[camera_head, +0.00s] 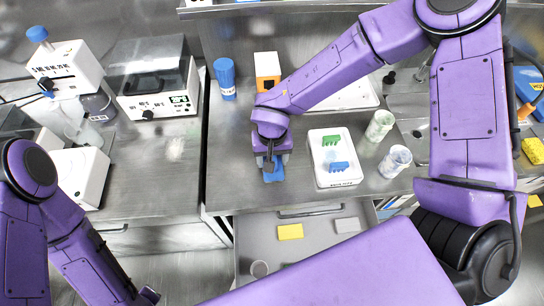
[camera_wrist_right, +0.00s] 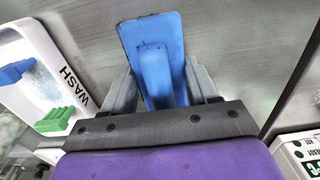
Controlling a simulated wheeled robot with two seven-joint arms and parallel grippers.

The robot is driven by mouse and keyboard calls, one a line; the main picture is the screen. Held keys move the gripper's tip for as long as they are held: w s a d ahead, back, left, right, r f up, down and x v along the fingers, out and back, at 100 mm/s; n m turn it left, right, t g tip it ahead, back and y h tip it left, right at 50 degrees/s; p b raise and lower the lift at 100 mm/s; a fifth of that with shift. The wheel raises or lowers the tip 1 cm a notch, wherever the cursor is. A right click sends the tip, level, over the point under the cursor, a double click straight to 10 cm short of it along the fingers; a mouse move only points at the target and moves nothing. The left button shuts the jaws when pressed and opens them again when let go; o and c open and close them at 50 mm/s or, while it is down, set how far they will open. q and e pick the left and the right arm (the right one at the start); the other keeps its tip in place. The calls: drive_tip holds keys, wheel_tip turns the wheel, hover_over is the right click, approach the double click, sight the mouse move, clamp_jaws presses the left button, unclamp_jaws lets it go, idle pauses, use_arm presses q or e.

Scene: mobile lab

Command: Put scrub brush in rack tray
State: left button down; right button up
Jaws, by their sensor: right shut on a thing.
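My right gripper (camera_head: 272,162) points down over the metal counter, left of the white tray. It is shut on the blue scrub brush (camera_head: 273,175); in the right wrist view the blue brush (camera_wrist_right: 155,55) sits between the two grey fingers (camera_wrist_right: 158,88). Whether the brush touches the counter is unclear. A white tray (camera_head: 324,178) lies just right of the gripper and holds a green and a blue toothed piece. The right wrist view shows "WASH" on this tray's rim (camera_wrist_right: 72,82). Only links of my left arm show at lower left; its gripper is out of frame.
A blue bottle (camera_head: 226,80) and an orange-white box (camera_head: 267,70) stand behind. Two cups (camera_head: 380,125) (camera_head: 395,161) stand right of the tray. Another white tray (camera_head: 362,95) is partly behind my right arm. An open drawer (camera_head: 262,222) juts out below, holding yellow and grey pieces.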

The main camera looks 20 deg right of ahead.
drive_tip(key=shift+f, duration=0.1)
drive_tip(key=o, duration=1)
